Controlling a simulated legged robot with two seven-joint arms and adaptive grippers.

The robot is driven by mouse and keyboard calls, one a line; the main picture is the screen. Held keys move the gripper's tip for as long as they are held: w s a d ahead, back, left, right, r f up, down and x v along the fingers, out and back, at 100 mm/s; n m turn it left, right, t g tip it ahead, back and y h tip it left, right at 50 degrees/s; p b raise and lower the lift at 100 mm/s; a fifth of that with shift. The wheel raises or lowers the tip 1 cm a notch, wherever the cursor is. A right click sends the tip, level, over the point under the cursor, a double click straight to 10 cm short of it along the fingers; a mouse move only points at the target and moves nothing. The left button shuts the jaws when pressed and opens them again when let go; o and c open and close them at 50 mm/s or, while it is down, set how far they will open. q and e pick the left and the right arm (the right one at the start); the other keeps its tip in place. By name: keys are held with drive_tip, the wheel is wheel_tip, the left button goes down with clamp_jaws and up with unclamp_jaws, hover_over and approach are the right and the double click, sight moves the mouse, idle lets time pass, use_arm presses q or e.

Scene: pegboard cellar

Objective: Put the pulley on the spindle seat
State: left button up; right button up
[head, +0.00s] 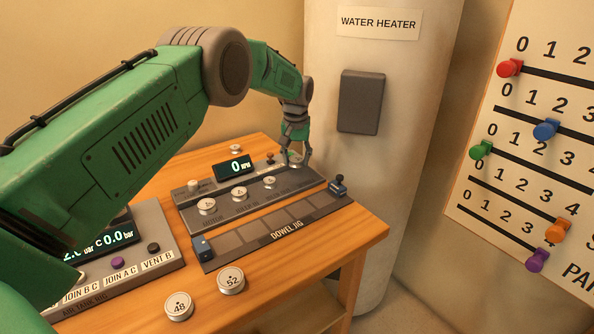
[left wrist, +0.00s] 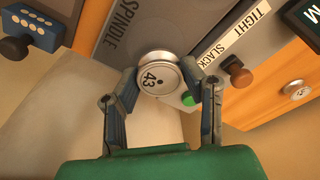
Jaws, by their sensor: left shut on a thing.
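My left gripper (head: 295,153) is at the far right end of the grey machine panel (head: 222,215). In the left wrist view its two fingers (left wrist: 163,92) are shut on the sides of a silver pulley marked 43 (left wrist: 158,78). A round silver part (left wrist: 152,57) shows just behind the pulley, beside the SPINDLE label (left wrist: 117,32). The pulley covers most of the spindle seat, and I cannot tell whether the two touch. In the head view the fingers hide most of the pulley. My right gripper is in neither view.
Pulleys marked 48 (head: 179,306) and 52 (head: 230,281) lie on the bench front. The dowel jig (head: 285,228) lies in front of the panel, with blue end blocks. A brown knob (left wrist: 241,78) and green button (left wrist: 189,99) are near the pulley. The water heater (head: 375,160) stands close behind.

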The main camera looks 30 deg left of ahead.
sight(296, 175)
use_arm(q)
drive_tip(key=f, duration=0.3)
drive_tip(key=shift+s+d, duration=0.1)
drive_tip(key=shift+d, duration=0.2)
drive_tip(key=shift+a+f, duration=0.1)
drive_tip(key=shift+f, duration=0.05)
drive_tip(key=shift+f, duration=0.1)
drive_tip(key=o, duration=0.9)
drive_tip(key=shift+a, duration=0.15)
drive_tip(key=shift+r, duration=0.45)
drive_tip(key=r, duration=0.7)
drive_tip(key=s+d+r, duration=0.1)
drive_tip(key=r, duration=0.3)
drive_tip(key=shift+s+r, duration=0.1)
drive_tip(key=shift+p, duration=0.3)
